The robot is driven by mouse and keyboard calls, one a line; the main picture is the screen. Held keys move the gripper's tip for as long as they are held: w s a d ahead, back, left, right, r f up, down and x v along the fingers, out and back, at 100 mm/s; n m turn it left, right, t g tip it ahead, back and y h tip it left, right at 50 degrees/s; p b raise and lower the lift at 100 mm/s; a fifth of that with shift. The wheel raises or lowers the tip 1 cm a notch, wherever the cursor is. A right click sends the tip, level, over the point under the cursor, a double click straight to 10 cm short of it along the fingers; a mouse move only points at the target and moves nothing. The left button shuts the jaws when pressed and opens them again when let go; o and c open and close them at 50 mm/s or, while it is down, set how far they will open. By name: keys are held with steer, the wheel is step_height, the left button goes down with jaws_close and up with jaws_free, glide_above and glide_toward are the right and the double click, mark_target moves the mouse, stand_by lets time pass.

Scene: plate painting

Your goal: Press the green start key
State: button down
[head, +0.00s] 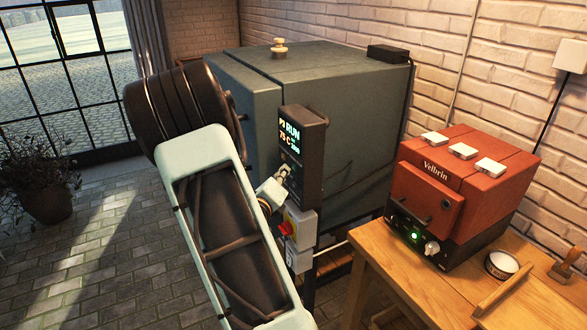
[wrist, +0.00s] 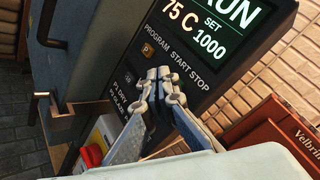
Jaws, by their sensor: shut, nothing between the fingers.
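The dark control panel (head: 313,165) is on the front of the large grey kiln (head: 310,75). Its lit display (wrist: 205,25) reads RUN, 75 C and SET 1000. Below it, in the wrist view, are the labels PROGRAM, START and STOP and an orange P key (wrist: 147,49). My gripper (wrist: 160,74) is shut and empty, its fingertips at the panel below the START label; it also shows in the head view (head: 283,173).
A box with a red switch (head: 287,228) is below the panel. A small red kiln (head: 465,190) with a green light stands on the wooden table (head: 385,265) at right, near a small round tin (head: 502,264). A potted plant (head: 45,190) stands at far left.

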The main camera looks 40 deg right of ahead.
steer(key=shift+a, duration=0.15)
steer(key=shift+w+a+p, duration=0.15)
steer(key=shift+w+a, duration=0.05)
steer(key=shift+a, duration=0.6)
steer(key=shift+w+a+p, duration=0.15)
steer(key=shift+w+a, duration=0.1)
steer(key=shift+a, duration=0.6)
steer(key=shift+w+a+p, duration=0.15)
steer(key=shift+w+a, duration=0.05)
steer(key=shift+a, duration=0.6)
